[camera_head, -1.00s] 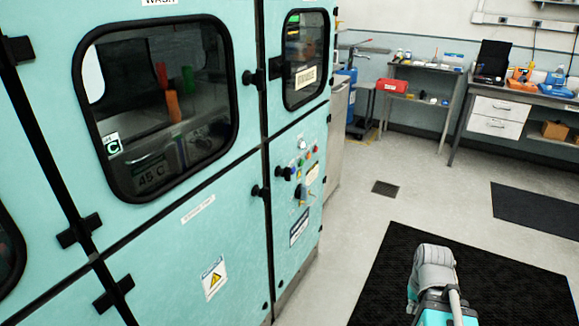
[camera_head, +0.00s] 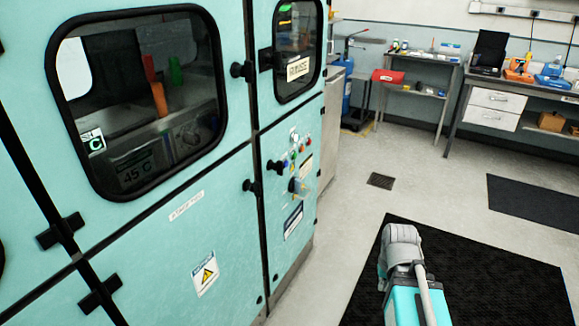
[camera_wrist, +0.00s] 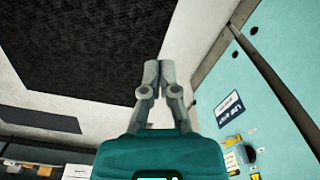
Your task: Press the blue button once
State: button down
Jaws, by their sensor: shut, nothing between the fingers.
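The control panel (camera_head: 302,172) with several small coloured buttons and knobs is on the front of the teal machine (camera_head: 222,232), in the middle of the head view. In the wrist view part of the panel shows at the lower right, with a yellow fitting (camera_wrist: 230,142) and a black knob (camera_wrist: 250,154). My gripper (camera_wrist: 159,66) is shut and empty, apart from the panel, with floor and mat behind its fingertips. The head view shows my arm but not the fingers.
A black mat (camera_head: 480,285) lies on the floor right of the machine, and a floor drain (camera_head: 380,181) is beyond it. A bench (camera_head: 515,84) and a shelf table (camera_head: 415,95) stand at the back. Dark handles (camera_head: 100,293) stick out from the machine's doors.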

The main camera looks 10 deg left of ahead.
aim_at(286, 164)
jog(key=w+a+r+m+t+y+b, duration=0.2)
jog(key=w+a+t, duration=0.2)
jog(key=w, duration=0.9)
jog(key=w+a+r+m+t+y+b, duration=0.2)
jog(key=w+a+t, duration=0.3)
jog(key=w+a, duration=0.6)
jog(key=w+a+r+m+t+y+b, duration=0.2)
jog(key=w+a+r+t, duration=0.2)
jog(key=w, duration=1)
jog(key=a, duration=0.3)
jog(key=shift+w+a+m+t, duration=0.3)
jog(key=shift+w+a+t, duration=0.1)
jog(key=shift+a+r+y, duration=0.1)
jog(key=shift+a+y, duration=0.05)
jog(key=shift+y, duration=0.15)
jog(key=w+a, duration=0.3)
jog(key=a, duration=0.5)
jog(key=shift+w+a, duration=0.15)
jog(key=shift+w+a, duration=0.15)
jog(key=shift+a, duration=0.1)
